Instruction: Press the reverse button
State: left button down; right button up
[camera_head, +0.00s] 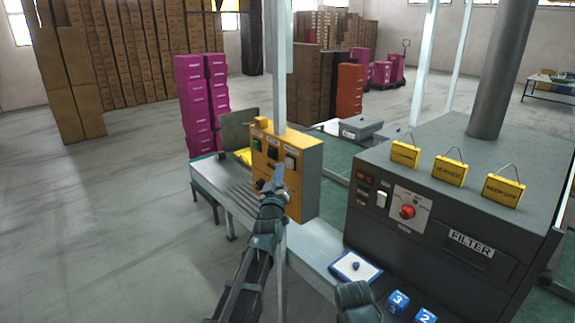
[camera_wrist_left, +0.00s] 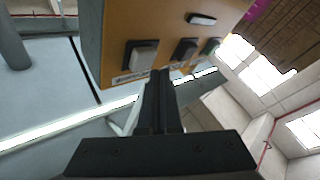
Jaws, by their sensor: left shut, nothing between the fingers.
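The yellow-orange control box (camera_head: 303,188) stands on the grey line bench in the middle of the head view. Its face carries a green button (camera_head: 257,145), a dark button (camera_head: 273,150) and a pale grey button (camera_head: 290,163). In the left wrist view the pale button (camera_wrist_left: 141,56), dark button (camera_wrist_left: 185,50) and green button (camera_wrist_left: 210,46) show in a row. Their labels are too small to read, so I cannot tell which is reverse. My left gripper (camera_head: 277,178) is shut and empty, its tips (camera_wrist_left: 159,76) close to the box face near the pale button; contact is unclear.
A grey machine marked FILTER (camera_head: 440,225) with a red knob (camera_head: 407,211) stands to the right. A pale post (camera_head: 279,60) rises behind the box. The floor at left is clear.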

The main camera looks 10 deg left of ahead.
pick_arm(q)
jog(key=shift+w+d, duration=0.1)
jog(key=shift+w+d, duration=0.2)
jog(key=shift+w, duration=0.05)
dwell(0.3)
